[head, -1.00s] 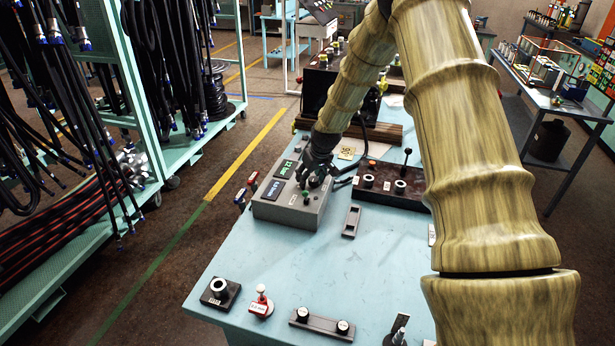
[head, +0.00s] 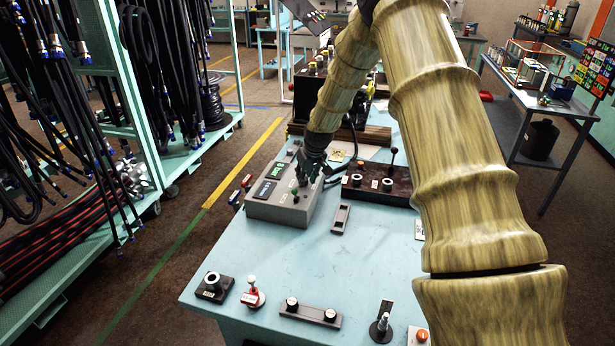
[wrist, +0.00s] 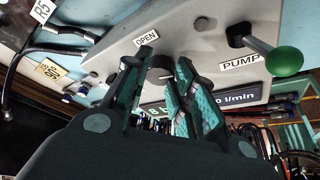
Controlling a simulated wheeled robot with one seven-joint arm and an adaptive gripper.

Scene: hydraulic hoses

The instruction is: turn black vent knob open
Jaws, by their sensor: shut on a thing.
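The black vent knob (wrist: 160,67) sits on the sloping grey control box (head: 272,211), beside a white OPEN label (wrist: 147,38) in the wrist view. My gripper (wrist: 164,62) is shut on the knob, with one teal-padded finger on each side of it. The fingers cover part of the knob, and its pointer position cannot be made out. In the head view my gripper (head: 308,178) is over the right part of the box and hides the knob.
A green-balled lever (wrist: 284,61) labelled PUMP stands on the box near my gripper. A black block with round fittings (head: 376,184) lies to the right. Small fixtures line the table's front edge. The blue table (head: 300,262) is clear in between.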

